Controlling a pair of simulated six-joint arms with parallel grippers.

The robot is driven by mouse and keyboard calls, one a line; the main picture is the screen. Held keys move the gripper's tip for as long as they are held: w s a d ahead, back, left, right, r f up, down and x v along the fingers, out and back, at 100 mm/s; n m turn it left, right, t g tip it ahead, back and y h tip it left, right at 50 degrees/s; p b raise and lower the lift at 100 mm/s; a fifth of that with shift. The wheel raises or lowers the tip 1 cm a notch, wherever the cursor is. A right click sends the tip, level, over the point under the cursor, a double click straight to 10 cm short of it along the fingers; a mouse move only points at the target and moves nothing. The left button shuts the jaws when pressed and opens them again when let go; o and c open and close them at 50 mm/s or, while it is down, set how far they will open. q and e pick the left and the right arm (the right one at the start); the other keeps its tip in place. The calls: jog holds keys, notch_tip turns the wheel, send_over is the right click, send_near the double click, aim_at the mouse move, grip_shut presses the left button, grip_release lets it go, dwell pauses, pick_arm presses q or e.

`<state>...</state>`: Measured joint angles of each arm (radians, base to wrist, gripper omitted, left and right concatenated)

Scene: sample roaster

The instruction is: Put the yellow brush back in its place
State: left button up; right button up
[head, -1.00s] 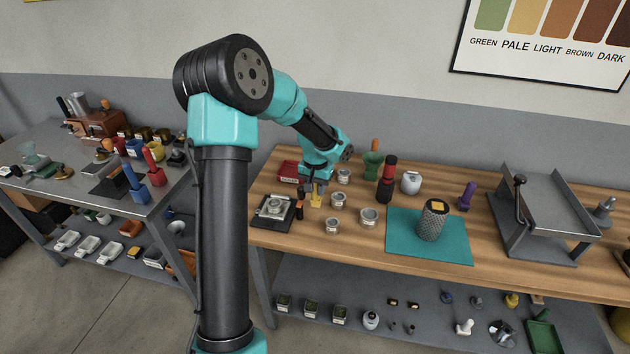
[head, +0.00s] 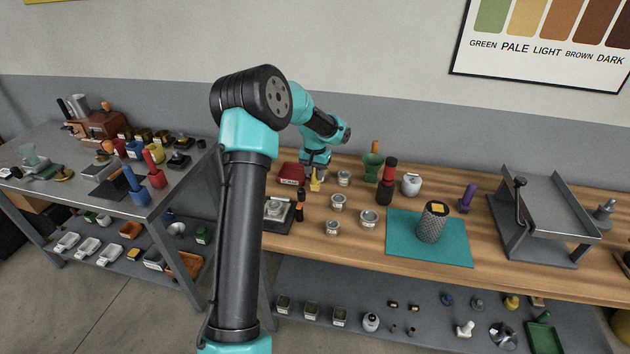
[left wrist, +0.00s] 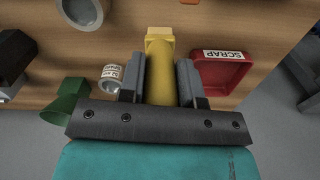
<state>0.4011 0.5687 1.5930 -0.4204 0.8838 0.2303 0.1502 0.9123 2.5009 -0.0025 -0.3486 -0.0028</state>
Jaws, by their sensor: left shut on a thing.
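The yellow brush (head: 315,181) is between the fingers of my left gripper (head: 316,172) near the back left of the wooden bench. In the left wrist view, my left gripper (left wrist: 160,78) is shut on the yellow brush (left wrist: 159,58), one grey finger on each side. Its wider yellow end points away from the palm, over the wood. Whether the brush touches the bench is hard to tell. I cannot make out which spot is its place. My right gripper is not in view.
The red SCRAP tray (head: 291,173) sits just left of the brush; it also shows in the left wrist view (left wrist: 222,73). Labelled tins (head: 338,202) and a green mortar (head: 372,166) stand to the right. A scale (head: 276,209) lies in front. A metal table (head: 70,195) stands left.

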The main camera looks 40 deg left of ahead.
aim_at(315, 180)
pick_arm(q)
jog(key=shift+f, duration=1.65)
jog(key=shift+f, duration=0.15)
jog(key=o, duration=0.9)
notch_tip(315, 180, up, 12)
jog(key=shift+r, duration=0.15)
jog(key=shift+d, duration=0.1)
